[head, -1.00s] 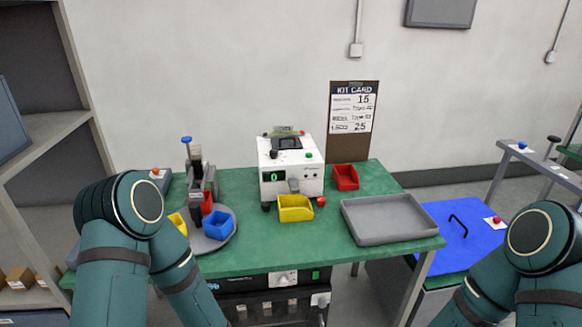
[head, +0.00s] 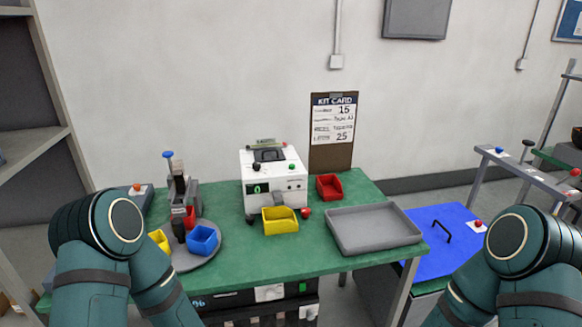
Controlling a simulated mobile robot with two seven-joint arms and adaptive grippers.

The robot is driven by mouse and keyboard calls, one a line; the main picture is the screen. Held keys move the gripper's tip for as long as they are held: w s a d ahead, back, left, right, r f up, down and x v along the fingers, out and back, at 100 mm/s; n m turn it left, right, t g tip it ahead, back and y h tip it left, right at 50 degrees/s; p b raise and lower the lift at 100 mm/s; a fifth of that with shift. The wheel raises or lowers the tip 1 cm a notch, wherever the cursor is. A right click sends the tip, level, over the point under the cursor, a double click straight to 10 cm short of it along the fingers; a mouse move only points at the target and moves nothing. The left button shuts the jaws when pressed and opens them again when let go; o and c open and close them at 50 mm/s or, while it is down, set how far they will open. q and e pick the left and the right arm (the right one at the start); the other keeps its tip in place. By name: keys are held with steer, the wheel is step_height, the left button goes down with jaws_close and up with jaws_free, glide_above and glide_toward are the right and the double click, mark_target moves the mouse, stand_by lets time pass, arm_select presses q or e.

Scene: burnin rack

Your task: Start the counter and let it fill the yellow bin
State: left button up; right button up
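The counter (head: 262,180) is a white box machine at the back middle of the green table. Its small dark display (head: 257,189) shows a green 0. A green button (head: 292,167) sits on its upper right, and a red knob (head: 305,213) is low at its right front corner. The yellow bin (head: 280,222) stands in front of the counter, below its grey spout (head: 279,200), and looks empty. Both my arms come in from the bottom edge, but neither gripper shows in view.
A round grey turntable (head: 205,252) with small coloured bins is at left on the table (head: 300,257). A red bin (head: 329,187) stands right of the counter, and an empty grey tray (head: 375,246) lies farther right.

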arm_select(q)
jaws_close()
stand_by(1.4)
